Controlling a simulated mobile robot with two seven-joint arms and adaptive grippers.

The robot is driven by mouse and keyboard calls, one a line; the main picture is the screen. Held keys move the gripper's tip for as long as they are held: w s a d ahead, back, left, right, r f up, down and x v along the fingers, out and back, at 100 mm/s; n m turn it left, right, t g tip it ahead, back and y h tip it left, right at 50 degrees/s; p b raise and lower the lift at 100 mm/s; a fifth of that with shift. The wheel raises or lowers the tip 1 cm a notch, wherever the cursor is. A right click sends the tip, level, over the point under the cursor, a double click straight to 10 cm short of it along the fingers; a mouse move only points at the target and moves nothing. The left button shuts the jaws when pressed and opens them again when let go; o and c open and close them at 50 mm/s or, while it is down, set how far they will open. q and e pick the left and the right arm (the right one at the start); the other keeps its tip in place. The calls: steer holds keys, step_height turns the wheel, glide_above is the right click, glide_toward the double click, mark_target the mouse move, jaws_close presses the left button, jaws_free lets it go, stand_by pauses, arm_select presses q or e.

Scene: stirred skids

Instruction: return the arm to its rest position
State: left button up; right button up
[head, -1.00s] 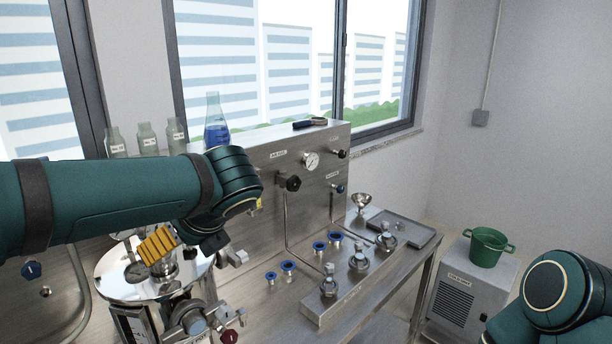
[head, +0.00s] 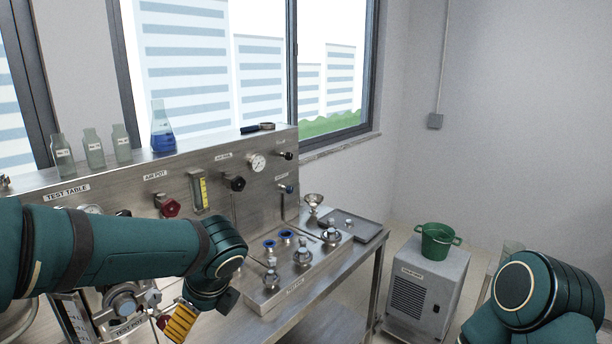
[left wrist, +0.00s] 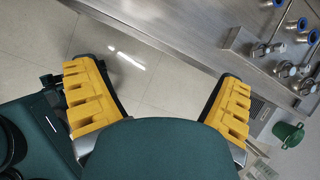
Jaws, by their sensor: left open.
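My left arm comes in from the left in the head view, low in front of the steel bench. Its gripper (head: 178,322) points down at the lower edge, with yellow finger pads. In the left wrist view the same gripper (left wrist: 160,106) has its two yellow fingers wide apart, with nothing between them but the tiled floor. My right arm shows only as a dark green link at the lower right of the head view; its gripper is out of view.
The steel test table (head: 330,268) holds several valve fittings on a raised block. A panel with gauge (head: 257,163) and knobs stands behind; a blue-filled flask (head: 162,138) and bottles are on top. A green bucket (head: 436,243) sits on a grey chiller (head: 428,285). Floor between is clear.

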arm_select(q)
steer(key=s+d+f+n+g+h+b, duration=0.1)
steer(key=s+d+f+n+h, duration=0.2)
steer(key=f, duration=0.6)
steer(key=s+d+f+n+g+h, duration=0.1)
steer(key=s+d+f+n+h, duration=0.15)
steer(key=f+n, duration=0.45)
steer(key=s+d+f+n+g+h+b, duration=0.15)
steer(key=d+f, duration=0.25)
steer(key=f, duration=0.6)
steer(key=s+f+n+t, duration=0.1)
steer(key=s+f+n, duration=0.2)
steer(key=f+n, duration=0.3)
steer(key=s+f+n+t+h, duration=0.1)
steer(key=s+f+n, duration=0.2)
steer(key=f+n, duration=0.3)
steer(key=shift+s+a+n+b, duration=0.25)
steer(key=shift+n+b, duration=0.2)
steer(key=shift+f, duration=0.1)
